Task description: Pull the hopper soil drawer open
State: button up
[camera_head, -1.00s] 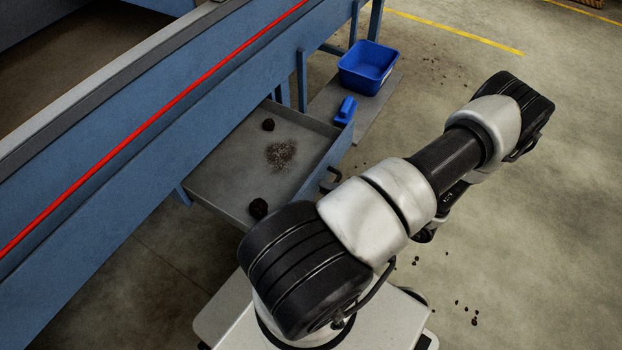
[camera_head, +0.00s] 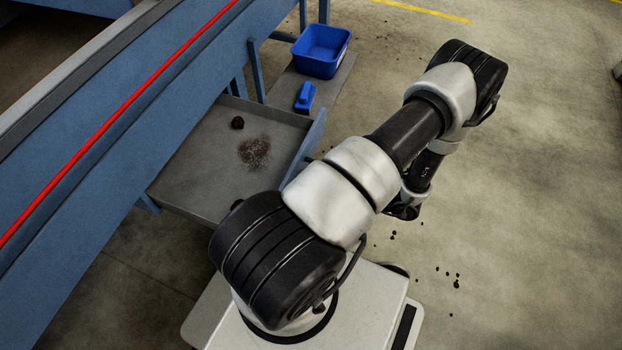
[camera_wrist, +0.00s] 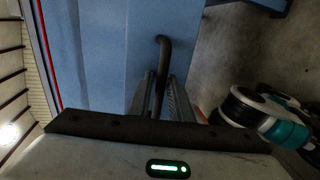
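The hopper soil drawer (camera_head: 187,182) is a grey tray standing well out from under the blue machine. A dark clod (camera_head: 237,122) and a patch of loose soil (camera_head: 254,152) lie in it. A second clod is mostly hidden behind my arm. The drawer's blue front panel (camera_head: 306,146) is partly covered by my arm. In the wrist view the dark bar handle (camera_wrist: 163,48) stands out from the blue panel (camera_wrist: 110,50). My gripper (camera_wrist: 161,84) has a finger on each side of the bar and looks shut on it. In the head view my fingers are hidden behind my arm.
A blue bin (camera_head: 321,50) and a small blue object (camera_head: 304,97) sit on a grey board (camera_head: 335,85) beyond the drawer. Small dark crumbs (camera_head: 456,281) lie on the floor at right. The concrete floor (camera_head: 540,200) to the right is open.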

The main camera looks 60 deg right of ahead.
jog(key=v, duration=1.7)
jog(key=shift+s+d+p, duration=0.15)
jog(key=shift+s+p, duration=0.05)
jog(key=shift+p, duration=0.15)
